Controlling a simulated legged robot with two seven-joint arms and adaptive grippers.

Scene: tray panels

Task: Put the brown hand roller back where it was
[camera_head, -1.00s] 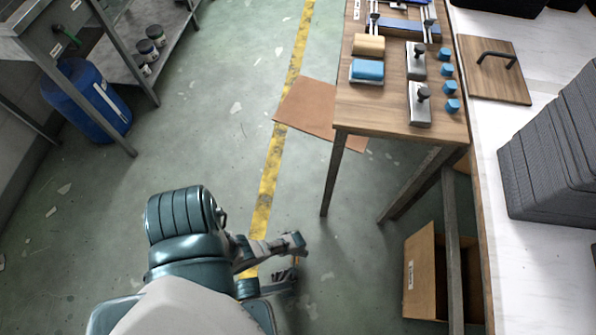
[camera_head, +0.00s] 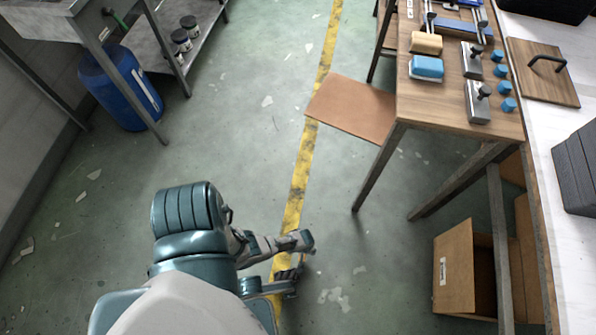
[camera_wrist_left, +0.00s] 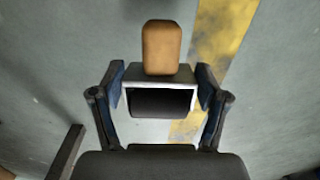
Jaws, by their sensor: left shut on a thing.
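In the left wrist view my left gripper (camera_wrist_left: 161,88) is shut on the brown hand roller (camera_wrist_left: 162,47). Its rounded orange-brown part points away from the palm. A pale frame with a dark part sits between the fingers. The roller is held above the green floor and the yellow line. In the head view my left gripper (camera_head: 301,262) is low, left of the wooden table (camera_head: 440,110) and well apart from it; the roller is hardly visible there. My right gripper is not in view.
The table holds a tan block (camera_head: 427,42), a blue block (camera_head: 427,67), metal pieces with black knobs (camera_head: 478,102) and several blue cylinders (camera_head: 503,88). A brown panel (camera_head: 350,108) juts out at its left. An open cardboard box (camera_head: 455,272) stands below.

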